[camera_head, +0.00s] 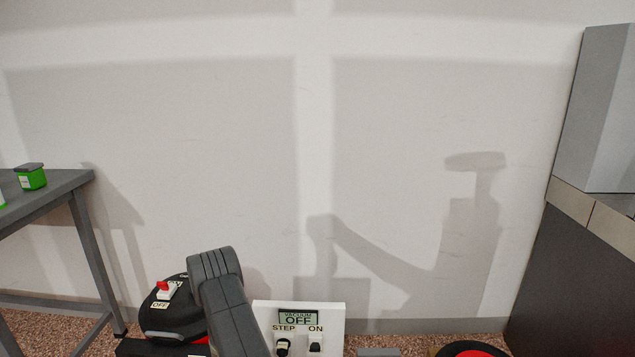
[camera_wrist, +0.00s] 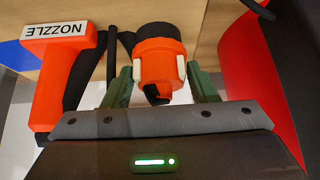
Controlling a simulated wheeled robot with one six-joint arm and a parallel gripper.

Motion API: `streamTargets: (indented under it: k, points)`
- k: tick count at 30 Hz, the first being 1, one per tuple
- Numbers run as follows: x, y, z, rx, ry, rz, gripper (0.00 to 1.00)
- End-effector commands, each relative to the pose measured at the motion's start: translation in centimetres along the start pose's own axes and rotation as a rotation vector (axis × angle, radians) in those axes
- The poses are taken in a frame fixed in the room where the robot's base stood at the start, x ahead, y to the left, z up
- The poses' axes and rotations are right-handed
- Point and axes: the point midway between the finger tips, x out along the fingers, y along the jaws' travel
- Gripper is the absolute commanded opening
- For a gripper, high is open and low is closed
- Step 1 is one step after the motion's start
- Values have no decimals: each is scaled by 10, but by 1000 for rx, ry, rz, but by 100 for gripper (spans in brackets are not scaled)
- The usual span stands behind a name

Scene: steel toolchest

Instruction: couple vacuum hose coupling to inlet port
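The orange hose coupling (camera_wrist: 158,52), with a black collar at its far end, is in the wrist view between the two green fingers of my gripper (camera_wrist: 160,80). Pale pads touch its left and right sides, and my gripper appears shut on it. The near end of the coupling shows a dark opening. In the head view my gripper and the coupling are out of sight. I cannot make out the inlet port in either view.
An orange nozzle (camera_wrist: 62,75) labelled NOZZLE lies left of the coupling; a large red surface (camera_wrist: 262,70) is at right. The head view shows a black machine (camera_head: 172,318) with a red switch, a VACUUM OFF panel (camera_head: 328,311), a table (camera_head: 65,184) and a grey cabinet (camera_head: 600,110).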

Motion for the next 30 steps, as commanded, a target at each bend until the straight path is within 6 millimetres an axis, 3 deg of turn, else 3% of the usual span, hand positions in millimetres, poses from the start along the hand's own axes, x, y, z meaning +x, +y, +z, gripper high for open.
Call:
streamTargets:
  k: [3, 30]
  points:
    - [0, 0, 0, 0, 0, 0, 21]
    - [-10, 0, -7, 0, 0, 0, 21]
